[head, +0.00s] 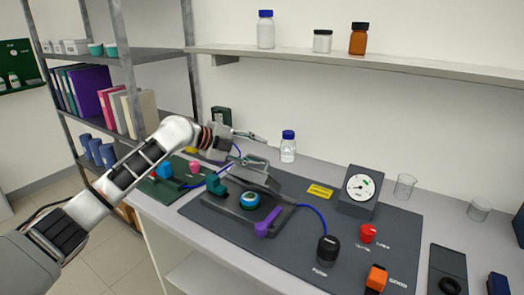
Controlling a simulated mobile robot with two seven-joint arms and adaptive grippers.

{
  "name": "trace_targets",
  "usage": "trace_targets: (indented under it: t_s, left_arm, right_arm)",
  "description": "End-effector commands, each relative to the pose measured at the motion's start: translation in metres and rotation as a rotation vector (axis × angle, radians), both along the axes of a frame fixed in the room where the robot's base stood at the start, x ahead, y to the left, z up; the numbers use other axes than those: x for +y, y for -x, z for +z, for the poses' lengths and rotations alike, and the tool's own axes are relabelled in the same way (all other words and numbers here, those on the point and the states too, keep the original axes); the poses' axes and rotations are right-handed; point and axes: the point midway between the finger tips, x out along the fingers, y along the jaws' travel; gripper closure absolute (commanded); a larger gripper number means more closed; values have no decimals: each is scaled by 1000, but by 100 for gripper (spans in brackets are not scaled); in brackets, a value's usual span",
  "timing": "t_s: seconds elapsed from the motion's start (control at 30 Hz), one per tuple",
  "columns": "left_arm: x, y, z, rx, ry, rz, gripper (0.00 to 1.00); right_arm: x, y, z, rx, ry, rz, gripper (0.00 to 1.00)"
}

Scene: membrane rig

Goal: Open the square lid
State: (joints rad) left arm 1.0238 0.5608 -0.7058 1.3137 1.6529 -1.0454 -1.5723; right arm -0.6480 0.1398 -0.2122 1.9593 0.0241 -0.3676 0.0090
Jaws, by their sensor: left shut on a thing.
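The square lid (254,179) is a grey plate with a pale handle, over the back part of the dark rig base (228,207). It looks tilted up, with the round blue-ringed port (249,199) showing in front of it. My left gripper (262,149) reaches in from the left at the lid's handle and is shut on it; the exact finger contact is small and hard to see. A purple lever (267,222) stands at the base's front right, and a teal clamp (215,184) at its left. My right gripper is not in view.
A blue-capped bottle (288,147) stands behind the rig. A gauge (359,188), black knob (327,249), red knob (368,233) and orange switch (376,278) lie to the right. A blue tube runs from the rig to the black knob. A shelf (370,64) spans above.

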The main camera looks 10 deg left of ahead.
Motion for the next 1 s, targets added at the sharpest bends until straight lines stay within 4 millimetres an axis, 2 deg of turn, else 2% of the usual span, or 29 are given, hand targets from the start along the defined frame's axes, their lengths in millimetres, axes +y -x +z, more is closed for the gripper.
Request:
trace_targets:
  t_s: [0.03, 0.2, 0.23, 1.0]
  left_arm:
    - [15, -7, 33, -44, 14, 25, 78]
    - [20, -4, 42, -44, 17, 24, 78]
    - [21, -3, 44, -44, 17, 23, 83]
    - [23, 4, 46, -29, 16, 15, 84]
  right_arm:
    - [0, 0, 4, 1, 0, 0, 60]
    - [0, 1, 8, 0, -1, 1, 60]
    - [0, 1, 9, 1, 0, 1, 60]
    - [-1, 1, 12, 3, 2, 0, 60]
